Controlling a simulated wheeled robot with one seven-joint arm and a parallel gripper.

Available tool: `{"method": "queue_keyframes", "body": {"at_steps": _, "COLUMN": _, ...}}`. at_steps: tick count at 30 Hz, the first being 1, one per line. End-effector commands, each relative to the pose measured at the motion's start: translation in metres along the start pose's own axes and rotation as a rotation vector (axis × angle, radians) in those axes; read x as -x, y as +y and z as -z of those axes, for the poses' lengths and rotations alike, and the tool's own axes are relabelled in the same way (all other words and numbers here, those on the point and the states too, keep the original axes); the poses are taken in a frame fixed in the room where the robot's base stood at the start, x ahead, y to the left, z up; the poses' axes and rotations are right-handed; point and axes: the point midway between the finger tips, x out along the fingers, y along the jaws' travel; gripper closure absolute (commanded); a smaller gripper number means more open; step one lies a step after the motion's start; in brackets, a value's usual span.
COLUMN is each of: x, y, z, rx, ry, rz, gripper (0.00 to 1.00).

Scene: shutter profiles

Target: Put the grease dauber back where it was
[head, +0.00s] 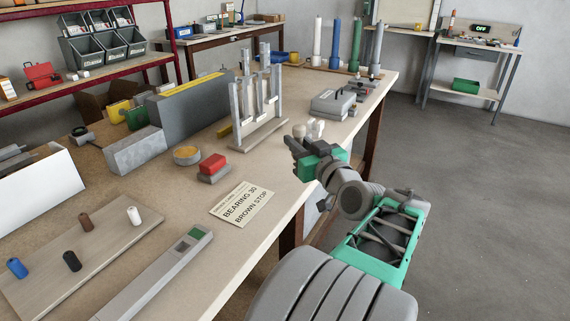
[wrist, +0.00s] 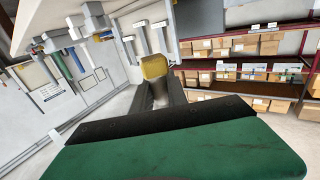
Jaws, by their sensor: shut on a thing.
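My gripper (head: 294,146) is at the right edge of the bench, its dark jaws shut on the grease dauber (head: 299,131), whose small pale tan end shows above the jaws. In the wrist view the dauber (wrist: 154,67) shows as a blunt yellow-tan end just past the dark jaws (wrist: 159,92). The rest of it is hidden by the jaws. A round tin with a yellowish top (head: 187,154) sits on the bench, left of and apart from my gripper.
A metal upright frame (head: 260,140) stands just left of my gripper. A red-topped block (head: 212,164) and a card reading BEARING 30 BROWN STOP (head: 241,204) lie nearer. A grey case (head: 332,104) is behind. A board with several small cylinders (head: 95,250) lies front left.

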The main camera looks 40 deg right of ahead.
Motion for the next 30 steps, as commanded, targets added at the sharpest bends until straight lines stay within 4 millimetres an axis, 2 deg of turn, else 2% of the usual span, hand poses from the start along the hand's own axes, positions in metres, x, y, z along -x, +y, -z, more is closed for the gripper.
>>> {"method": "queue_keyframes", "body": {"at_steps": 1, "x": -0.015, "y": 0.002, "z": -0.008, "rx": -0.005, "ry": -0.002, "rz": 0.007, "gripper": 1.00}}
{"method": "queue_keyframes", "body": {"at_steps": 5, "x": -0.051, "y": 0.013, "z": -0.025, "rx": -0.004, "ry": -0.003, "rz": 0.006, "gripper": 1.00}}
{"method": "queue_keyframes", "body": {"at_steps": 9, "x": -0.074, "y": 0.022, "z": -0.059, "rx": -0.004, "ry": -0.003, "rz": 0.003, "gripper": 1.00}}
{"method": "queue_keyframes", "body": {"at_steps": 12, "x": -0.086, "y": 0.025, "z": -0.072, "rx": -0.002, "ry": -0.002, "rz": 0.003, "gripper": 1.00}}
{"method": "queue_keyframes", "body": {"at_steps": 16, "x": -0.094, "y": 0.028, "z": -0.083, "rx": -0.001, "ry": -0.001, "rz": 0.002, "gripper": 1.00}}
{"method": "queue_keyframes", "body": {"at_steps": 21, "x": -0.094, "y": 0.029, "z": -0.112, "rx": -0.003, "ry": -0.002, "rz": 0.000, "gripper": 1.00}}
{"method": "queue_keyframes", "body": {"at_steps": 30, "x": -0.094, "y": 0.029, "z": -0.115, "rx": 0.000, "ry": 0.000, "rz": 0.001, "gripper": 1.00}}
